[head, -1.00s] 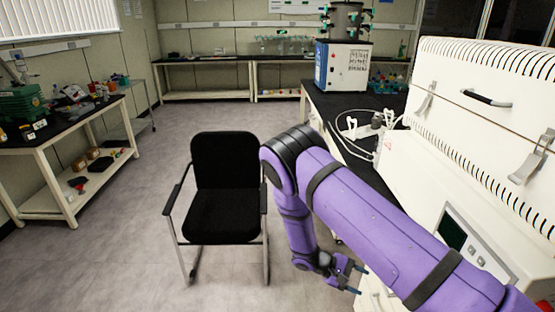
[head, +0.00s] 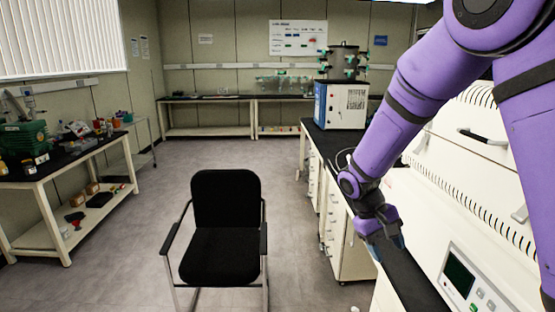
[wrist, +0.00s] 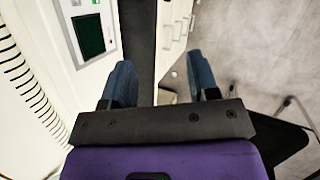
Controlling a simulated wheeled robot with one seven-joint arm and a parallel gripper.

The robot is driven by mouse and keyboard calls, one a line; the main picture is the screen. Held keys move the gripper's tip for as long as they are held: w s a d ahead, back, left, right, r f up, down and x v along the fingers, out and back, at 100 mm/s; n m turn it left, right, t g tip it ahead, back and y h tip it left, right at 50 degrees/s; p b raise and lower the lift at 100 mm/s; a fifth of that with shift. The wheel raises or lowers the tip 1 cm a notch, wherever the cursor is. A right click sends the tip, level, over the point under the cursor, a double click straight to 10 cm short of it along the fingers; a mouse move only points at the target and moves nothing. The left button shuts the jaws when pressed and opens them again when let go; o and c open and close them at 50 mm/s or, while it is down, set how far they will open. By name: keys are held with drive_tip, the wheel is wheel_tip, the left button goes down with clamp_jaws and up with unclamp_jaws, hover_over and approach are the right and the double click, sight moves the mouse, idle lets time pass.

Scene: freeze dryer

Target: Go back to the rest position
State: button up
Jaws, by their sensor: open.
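My gripper (head: 388,247) hangs at the end of the purple arm, right of the middle in the head view, over the dark bench top (head: 408,283). In the wrist view my gripper (wrist: 160,85) shows two blue fingers spread apart. Nothing is between them but bench, drawers and floor further down. The white machine (head: 430,215) with a small dark screen stands close beside it on the right. Part of that machine is hidden behind my arm.
A black chair (head: 225,205) stands on the floor left of my gripper. White drawers (head: 347,235) lie under the bench. A freeze dryer (head: 341,104) stands at the back of the bench. A cluttered side table (head: 62,163) is at the left.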

drive_tip(key=s+d+r+m+t+y, duration=0.1)
drive_tip(key=s+d+r+t+y, duration=0.1)
drive_tip(key=s+r, duration=0.45)
drive_tip(key=s+d+r+t+y, duration=0.2)
drive_tip(key=s+r, duration=0.1)
drive_tip(key=r, duration=0.6)
drive_tip(key=s+r+m+t+y, duration=0.1)
drive_tip(key=s+r+t, duration=0.3)
drive_tip(key=s, duration=0.9)
drive_tip(key=shift+s+d+r, duration=0.4)
drive_tip(key=shift+r, duration=0.95)
